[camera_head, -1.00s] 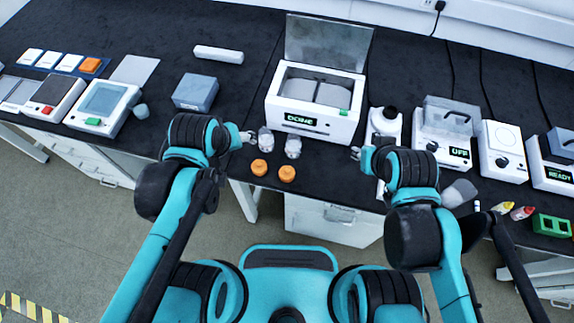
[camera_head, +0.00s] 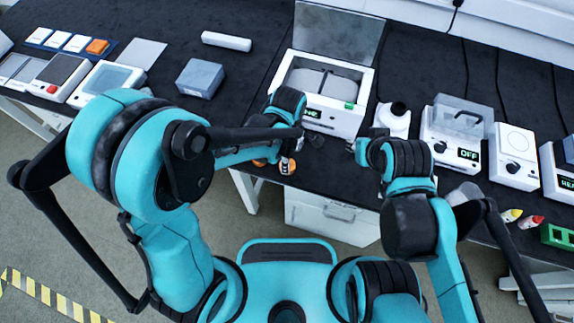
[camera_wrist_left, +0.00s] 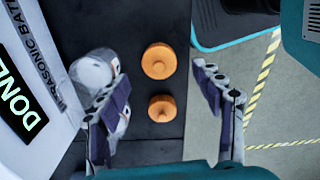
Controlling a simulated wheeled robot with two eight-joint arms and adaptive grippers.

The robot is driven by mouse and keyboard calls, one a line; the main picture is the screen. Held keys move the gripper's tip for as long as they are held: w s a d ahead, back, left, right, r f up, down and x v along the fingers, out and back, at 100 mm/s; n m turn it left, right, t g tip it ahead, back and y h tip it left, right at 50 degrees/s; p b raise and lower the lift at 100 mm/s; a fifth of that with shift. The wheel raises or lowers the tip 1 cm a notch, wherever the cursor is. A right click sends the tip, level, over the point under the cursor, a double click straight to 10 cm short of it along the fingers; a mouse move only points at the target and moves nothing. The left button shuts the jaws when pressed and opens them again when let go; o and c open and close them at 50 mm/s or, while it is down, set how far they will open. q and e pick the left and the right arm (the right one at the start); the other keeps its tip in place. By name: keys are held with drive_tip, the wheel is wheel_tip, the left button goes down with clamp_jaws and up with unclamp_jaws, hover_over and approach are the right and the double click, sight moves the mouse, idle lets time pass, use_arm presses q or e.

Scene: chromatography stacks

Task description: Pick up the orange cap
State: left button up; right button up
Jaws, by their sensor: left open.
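Two orange caps lie on the black bench in the left wrist view: a larger-looking one (camera_wrist_left: 159,61) and a knobbed one (camera_wrist_left: 162,108). In the head view the caps, one at left (camera_head: 260,163) and one at right (camera_head: 286,168), are partly covered by my left arm and gripper. My left gripper (camera_head: 290,148) is open above the bench; in the left wrist view its fingers (camera_wrist_left: 165,103) stand either side of the knobbed cap, with nothing held. My right gripper (camera_head: 355,147) is right of the caps, too small to read its jaws.
A clear bottle (camera_wrist_left: 95,72) is beside the left finger; another (camera_wrist_left: 124,122) is partly behind that finger. The white ultrasonic bath (camera_head: 365,100) stands behind my left gripper. The bench's front edge is close to the caps.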

use_arm(q)
wheel_tip(320, 180, down, 5)
drive_tip(key=b, duration=0.2)
drive_tip(key=shift+w+f+b, duration=0.1)
drive_tip(key=shift+f+b, duration=0.05)
drive_tip(key=shift+b, duration=0.25)
drive_tip(key=shift+a, duration=0.1)
drive_tip(key=c, duration=1)
